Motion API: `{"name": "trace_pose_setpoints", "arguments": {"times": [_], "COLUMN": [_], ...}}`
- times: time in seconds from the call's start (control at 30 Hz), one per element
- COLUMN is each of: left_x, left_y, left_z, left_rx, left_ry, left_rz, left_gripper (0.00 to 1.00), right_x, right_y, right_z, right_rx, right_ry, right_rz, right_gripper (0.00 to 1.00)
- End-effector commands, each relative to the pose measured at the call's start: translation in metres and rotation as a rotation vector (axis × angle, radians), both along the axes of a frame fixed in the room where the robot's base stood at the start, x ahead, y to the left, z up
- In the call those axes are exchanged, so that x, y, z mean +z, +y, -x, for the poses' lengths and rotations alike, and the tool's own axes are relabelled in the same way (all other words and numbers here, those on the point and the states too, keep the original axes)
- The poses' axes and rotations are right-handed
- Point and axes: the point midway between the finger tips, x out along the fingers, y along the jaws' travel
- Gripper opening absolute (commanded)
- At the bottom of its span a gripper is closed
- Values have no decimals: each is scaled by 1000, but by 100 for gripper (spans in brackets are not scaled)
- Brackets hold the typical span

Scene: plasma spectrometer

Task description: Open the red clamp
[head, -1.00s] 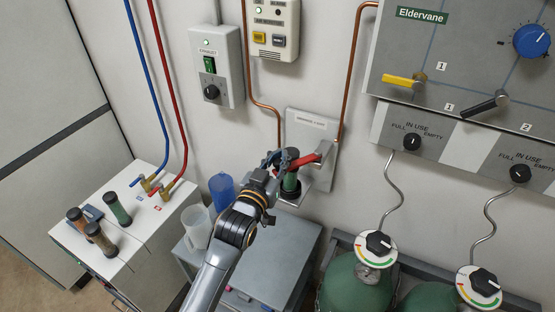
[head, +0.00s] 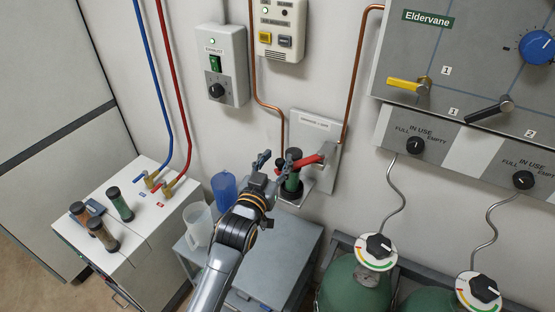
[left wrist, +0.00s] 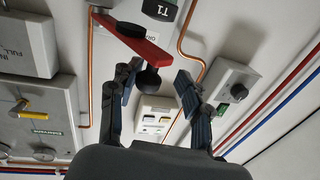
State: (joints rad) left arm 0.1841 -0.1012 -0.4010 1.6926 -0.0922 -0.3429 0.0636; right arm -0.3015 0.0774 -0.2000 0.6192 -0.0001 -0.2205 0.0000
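The red clamp (head: 307,161) is a red lever on a pale wall plate (head: 325,126). My left gripper (head: 271,161) is open just left of the cylinder and clamp. In the left wrist view its fingers (left wrist: 156,80) are spread, the knob appearing between them; I cannot tell whether they touch it. My right gripper is not in view.
A blue cup (head: 224,188) and a clear jug (head: 199,223) stand left of my left arm on a grey cabinet (head: 278,248). Copper pipes (head: 359,70) run beside the plate. An exhaust switch box (head: 222,68) hangs above left. Green gas bottles (head: 350,285) stand lower right.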

Motion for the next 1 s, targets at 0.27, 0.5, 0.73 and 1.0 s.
{"name": "trace_pose_setpoints", "arguments": {"times": [0.27,0.5,0.73,1.0], "left_x": [3,2,2,2], "left_y": [1,19,38,48], "left_z": [7,48,90,111], "left_rx": [-3,-2,0,2], "left_ry": [-5,-4,-2,-3], "left_rz": [5,5,3,3], "left_gripper": [46,46,46,46], "right_x": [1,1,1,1], "right_y": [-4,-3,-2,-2], "right_z": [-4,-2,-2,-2], "right_rx": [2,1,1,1], "right_ry": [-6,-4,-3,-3], "right_rz": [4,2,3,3], "right_gripper": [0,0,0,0]}}
